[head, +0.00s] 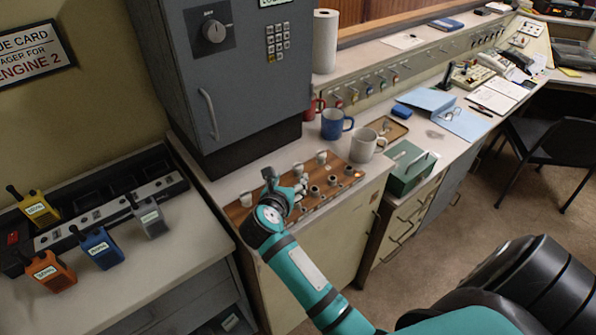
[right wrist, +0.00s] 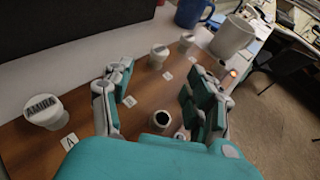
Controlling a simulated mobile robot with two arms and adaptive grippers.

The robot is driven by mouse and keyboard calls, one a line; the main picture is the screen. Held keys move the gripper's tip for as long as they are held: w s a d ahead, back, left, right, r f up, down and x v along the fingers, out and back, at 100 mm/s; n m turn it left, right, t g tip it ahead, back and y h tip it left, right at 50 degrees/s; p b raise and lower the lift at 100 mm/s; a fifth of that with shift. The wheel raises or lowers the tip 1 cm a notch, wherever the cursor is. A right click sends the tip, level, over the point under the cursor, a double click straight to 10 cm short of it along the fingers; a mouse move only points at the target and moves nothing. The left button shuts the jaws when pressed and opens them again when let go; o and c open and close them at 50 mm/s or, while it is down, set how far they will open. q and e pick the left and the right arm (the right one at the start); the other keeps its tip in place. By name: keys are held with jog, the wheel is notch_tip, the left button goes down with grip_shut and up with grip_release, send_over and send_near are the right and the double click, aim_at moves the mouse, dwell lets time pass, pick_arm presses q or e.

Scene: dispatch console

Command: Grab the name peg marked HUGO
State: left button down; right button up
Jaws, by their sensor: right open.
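A wooden peg board (head: 240,212) lies on the counter below the grey cabinet. White name pegs (head: 321,157) stand along its back row, with dark-topped round pieces (head: 332,180) in front. In the right wrist view, one peg reads AMIRA (right wrist: 45,112), with a letter A card beside it. Other white pegs (right wrist: 158,56) stand farther along. Their names are too small to read, so I cannot tell which is HUGO. My right gripper (head: 286,187) is open over the board; in the wrist view its fingers (right wrist: 157,88) are apart, with a dark-topped piece (right wrist: 160,120) between them. My left gripper is not in view.
A blue mug (head: 336,124), a cream mug (head: 364,146) and a red mug stand behind the board. A green box (head: 405,170) is to its right. The grey cabinet (head: 240,70) rises behind. Radios (head: 102,248) sit on the lower left desk.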

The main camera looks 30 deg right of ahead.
aim_at(297, 168)
jog(key=b+x, duration=0.1)
jog(key=x, duration=0.4)
jog(key=shift+w+d+f+b, duration=0.1)
jog(key=shift+b, duration=0.25)
jog(key=b+x, duration=0.3)
jog(key=x, duration=0.2)
jog(key=shift+w+d+f, duration=0.2)
jog(key=shift+w+d, duration=0.2)
jog(key=shift+s+a, duration=0.1)
jog(key=shift+c, duration=0.9)
jog(key=c, duration=0.8)
